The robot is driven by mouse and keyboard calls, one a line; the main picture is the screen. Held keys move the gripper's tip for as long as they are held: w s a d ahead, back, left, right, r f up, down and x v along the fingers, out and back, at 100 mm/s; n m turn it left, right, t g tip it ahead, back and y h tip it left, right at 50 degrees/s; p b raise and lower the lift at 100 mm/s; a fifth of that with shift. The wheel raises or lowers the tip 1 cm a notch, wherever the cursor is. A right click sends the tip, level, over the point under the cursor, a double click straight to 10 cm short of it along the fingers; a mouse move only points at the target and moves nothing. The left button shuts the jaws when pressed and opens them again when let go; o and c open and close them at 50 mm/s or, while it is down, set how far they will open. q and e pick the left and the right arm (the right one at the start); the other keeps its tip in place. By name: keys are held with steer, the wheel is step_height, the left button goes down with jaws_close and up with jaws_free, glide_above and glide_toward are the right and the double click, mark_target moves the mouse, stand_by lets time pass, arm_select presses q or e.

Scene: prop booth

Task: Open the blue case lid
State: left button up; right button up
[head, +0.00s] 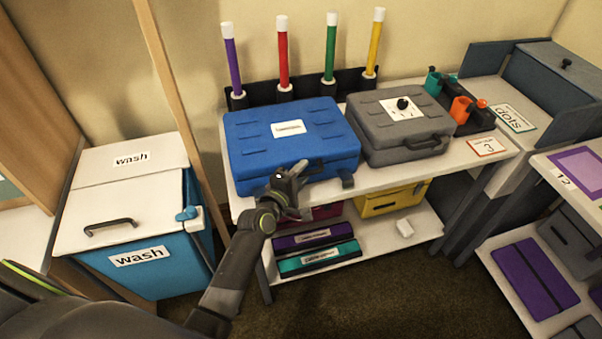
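The blue case (262,143) lies flat on the white table (454,161), with its lid down and a white label on top. My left gripper (300,177) is at the front edge of the blue case, in front of its handle area. Part of the case's front is hidden behind the gripper. The fingers are small and overlap the case, so I cannot tell whether they are open or shut, or whether they touch it. My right gripper is not in view.
A grey case (405,130) with a black knob stands close to the right of the blue case. A rack with several coloured sticks (282,60) stands behind. The wash bin (125,195) is at left. A lower shelf (385,235) holds several smaller cases.

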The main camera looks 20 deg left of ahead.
arm_select(q)
jaws_close()
stand_by(0.3)
steer(key=shift+r, duration=0.1)
